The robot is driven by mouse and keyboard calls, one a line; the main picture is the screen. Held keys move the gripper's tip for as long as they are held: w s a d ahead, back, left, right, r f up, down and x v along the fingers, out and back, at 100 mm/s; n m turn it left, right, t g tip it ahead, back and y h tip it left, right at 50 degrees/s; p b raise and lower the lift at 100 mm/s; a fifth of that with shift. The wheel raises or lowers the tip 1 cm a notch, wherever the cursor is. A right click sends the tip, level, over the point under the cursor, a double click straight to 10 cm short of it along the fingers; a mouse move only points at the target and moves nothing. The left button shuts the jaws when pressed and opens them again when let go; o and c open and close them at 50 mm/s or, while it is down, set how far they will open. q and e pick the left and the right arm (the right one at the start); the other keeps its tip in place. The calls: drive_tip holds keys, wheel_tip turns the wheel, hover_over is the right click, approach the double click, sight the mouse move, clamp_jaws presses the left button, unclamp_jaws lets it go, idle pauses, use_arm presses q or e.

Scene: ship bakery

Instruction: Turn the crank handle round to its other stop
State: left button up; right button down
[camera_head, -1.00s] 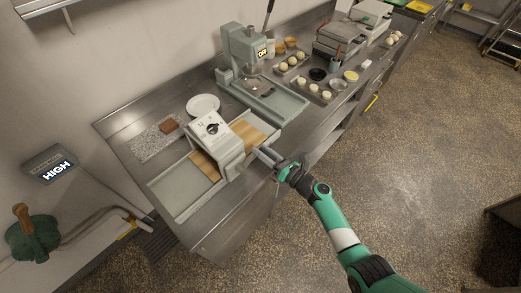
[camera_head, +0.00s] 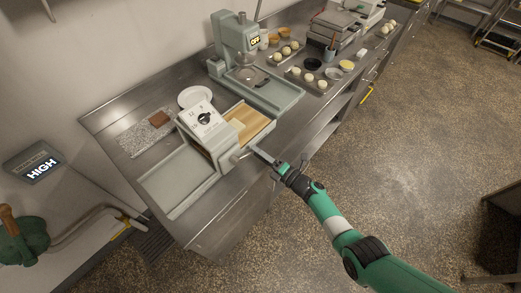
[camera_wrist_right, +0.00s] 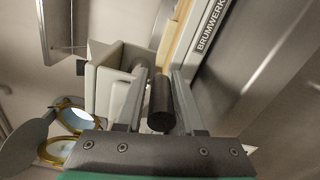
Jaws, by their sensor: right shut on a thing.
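The dough sheeter (camera_head: 203,120) is a pale grey-green housing with a dial on top, standing over a long tray (camera_head: 178,181). A tan sheet (camera_head: 248,126) lies mostly on its right side. The crank is on the sheeter's front side, and its arm (camera_head: 240,157) shows faintly beside the housing. My right gripper (camera_head: 262,157) reaches it from the lower right. In the right wrist view, the dark cylindrical crank handle (camera_wrist_right: 161,106) sits between the two fingers of my right gripper (camera_wrist_right: 155,100), which is shut on it. My left gripper is out of view.
A white plate (camera_head: 196,97) and a speckled board (camera_head: 146,137) lie on the steel counter (camera_head: 112,108). Trays with dough balls sit farther back. The floor in front is open.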

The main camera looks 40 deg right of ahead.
drive_tip(key=shift+a+f, duration=0.3)
drive_tip(key=shift+f, duration=0.05)
drive_tip(key=shift+a+f+b, duration=0.15)
drive_tip(key=shift+f+b, duration=0.1)
drive_tip(key=shift+b, duration=0.05)
drive_tip(key=shift+s+f, duration=0.15)
drive_tip(key=shift+f, duration=0.05)
drive_tip(key=c, duration=0.9)
unclamp_jaws()
drive_tip(key=shift+a, duration=0.1)
drive_tip(key=shift+o, duration=1.2)
drive_tip(key=shift+a, duration=0.15)
